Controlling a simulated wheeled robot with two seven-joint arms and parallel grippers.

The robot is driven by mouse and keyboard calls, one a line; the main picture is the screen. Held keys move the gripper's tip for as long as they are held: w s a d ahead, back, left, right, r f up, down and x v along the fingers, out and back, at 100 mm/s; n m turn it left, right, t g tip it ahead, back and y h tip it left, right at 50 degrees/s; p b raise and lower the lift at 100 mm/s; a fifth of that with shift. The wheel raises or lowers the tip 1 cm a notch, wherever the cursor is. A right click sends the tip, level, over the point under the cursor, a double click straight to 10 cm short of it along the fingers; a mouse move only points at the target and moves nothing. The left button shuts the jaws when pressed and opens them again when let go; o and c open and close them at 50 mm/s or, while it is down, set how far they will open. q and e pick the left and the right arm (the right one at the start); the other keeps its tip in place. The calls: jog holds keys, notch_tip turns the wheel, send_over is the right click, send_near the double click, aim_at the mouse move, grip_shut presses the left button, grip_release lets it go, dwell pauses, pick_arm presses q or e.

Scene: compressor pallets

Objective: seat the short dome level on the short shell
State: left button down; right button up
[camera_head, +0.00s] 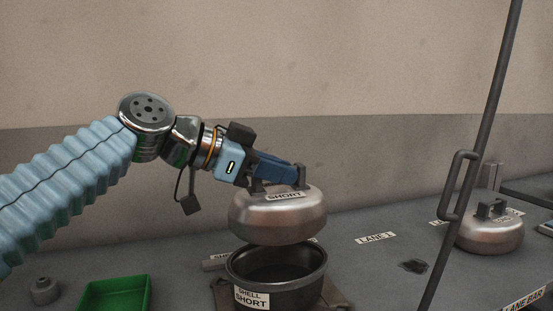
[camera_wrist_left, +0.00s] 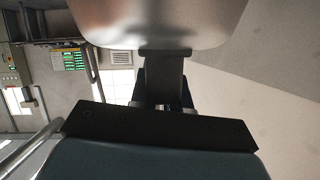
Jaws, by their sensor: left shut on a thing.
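The short dome (camera_head: 277,218) is a rounded metal lid with a SHORT label and a dark handle on top. My left gripper (camera_head: 290,180) is shut on its handle. The dome hangs over the short shell (camera_head: 290,288), a dark open pot labelled SHELL SHORT, and looks roughly level. A narrow gap seems to show between dome and shell rim. In the left wrist view the dome (camera_wrist_left: 160,20) fills the top, with its handle between the fingers (camera_wrist_left: 162,95). The shell does not show there. My right gripper is not in view.
A second dome (camera_head: 490,235) with a handle stands at the right, behind a slanted dark bar (camera_head: 473,150) with a grip. A green tray (camera_head: 115,295) and a small grey part (camera_head: 44,290) lie at the left. The table around the LANE 1 label (camera_head: 375,238) is mostly clear.

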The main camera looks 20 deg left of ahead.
aim_at(272, 190)
pick_arm(q)
jog(key=shift+r, duration=0.1)
jog(key=shift+f, duration=0.8)
jog(key=shift+f+b, duration=0.6)
jog(key=shift+f, duration=0.5)
jog(key=shift+a, duration=0.1)
